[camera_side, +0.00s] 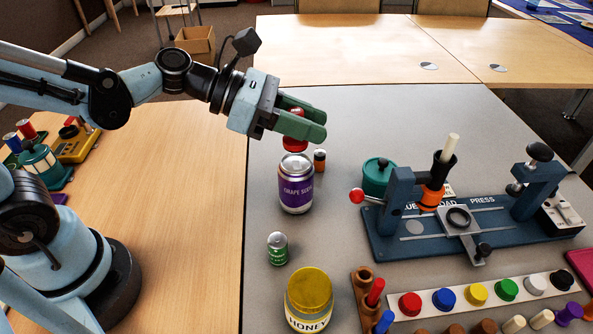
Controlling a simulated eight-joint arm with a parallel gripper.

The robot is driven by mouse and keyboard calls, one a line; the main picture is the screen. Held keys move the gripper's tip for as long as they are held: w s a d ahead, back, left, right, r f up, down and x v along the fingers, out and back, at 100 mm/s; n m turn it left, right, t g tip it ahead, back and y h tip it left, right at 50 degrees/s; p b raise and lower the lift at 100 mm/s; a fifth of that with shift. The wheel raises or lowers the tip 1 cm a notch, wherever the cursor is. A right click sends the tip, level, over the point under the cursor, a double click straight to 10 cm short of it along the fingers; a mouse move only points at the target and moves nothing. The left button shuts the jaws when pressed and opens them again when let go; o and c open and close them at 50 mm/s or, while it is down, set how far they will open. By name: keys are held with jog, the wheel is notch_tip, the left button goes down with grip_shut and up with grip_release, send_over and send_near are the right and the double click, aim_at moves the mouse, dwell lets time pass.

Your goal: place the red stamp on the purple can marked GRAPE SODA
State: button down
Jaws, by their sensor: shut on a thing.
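The purple can marked GRAPE SODA (296,190) stands upright on the grey table, near the seam with the wooden table. My gripper (312,124) has green fingers and is just above this can. It is shut on the red stamp (295,145), whose upper part is partly hidden by the fingers. The stamp's lower end is directly over the can's silver top. From this angle I cannot tell whether the stamp touches the can or hangs slightly above it.
A small orange and dark can (319,161) stands close behind the purple can. A small green can (278,249) and a honey jar (309,302) stand in front. A blue press (480,222) and a teal pot (377,178) are at right, with a row of coloured knobs (445,300) before them.

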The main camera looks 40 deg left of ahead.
jog(key=shift+w+a+f, duration=0.95)
jog(key=shift+w, duration=0.25)
jog(key=shift+f, duration=2)
jog(key=shift+f, duration=0.1)
jog(key=c, duration=0.8)
grip_release()
jog(key=shift+c, duration=0.2)
